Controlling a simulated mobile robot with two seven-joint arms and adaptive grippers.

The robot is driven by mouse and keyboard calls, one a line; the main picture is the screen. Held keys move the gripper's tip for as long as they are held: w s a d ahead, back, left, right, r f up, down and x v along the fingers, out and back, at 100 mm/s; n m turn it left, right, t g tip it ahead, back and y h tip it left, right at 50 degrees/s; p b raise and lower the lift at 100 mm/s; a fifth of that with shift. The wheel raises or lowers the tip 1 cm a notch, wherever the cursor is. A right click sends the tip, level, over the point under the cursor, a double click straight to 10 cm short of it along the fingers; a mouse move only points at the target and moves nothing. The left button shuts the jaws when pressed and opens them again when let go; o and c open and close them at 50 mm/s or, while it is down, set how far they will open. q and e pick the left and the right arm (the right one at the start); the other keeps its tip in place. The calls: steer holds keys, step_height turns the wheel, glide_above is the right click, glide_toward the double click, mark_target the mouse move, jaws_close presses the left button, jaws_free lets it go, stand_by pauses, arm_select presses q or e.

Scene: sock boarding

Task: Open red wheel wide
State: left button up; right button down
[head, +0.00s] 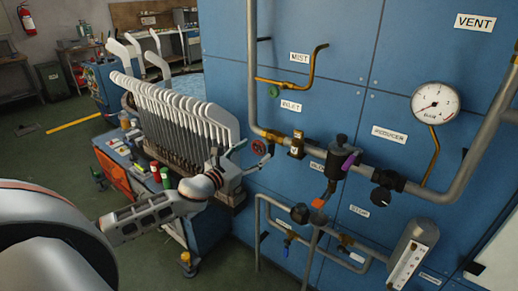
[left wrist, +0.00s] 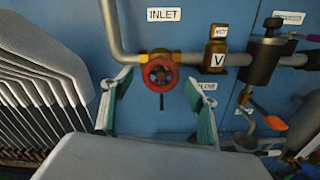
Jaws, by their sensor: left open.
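The red wheel (head: 259,147) is a small round valve handwheel on the grey pipe below the INLET label. In the left wrist view the wheel (left wrist: 160,73) faces me on a brass valve body. My left gripper (head: 241,160) reaches in from the left, just in front of and below the wheel. In the left wrist view its open fingers (left wrist: 158,88) stand on either side of the wheel, with a visible gap at each side. I cannot tell how far the wheel is turned. My right gripper is not in view.
A rack of white sock boards (head: 185,115) stands close left of my left gripper. Right of the wheel on the pipe are a brass fitting (head: 297,145) and a dark valve (head: 338,155).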

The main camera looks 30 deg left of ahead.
mark_target(257, 150)
arm_select(q)
steer(key=shift+w+d, duration=0.2)
steer(key=shift+w, duration=1.3)
steer(key=c, duration=1.1)
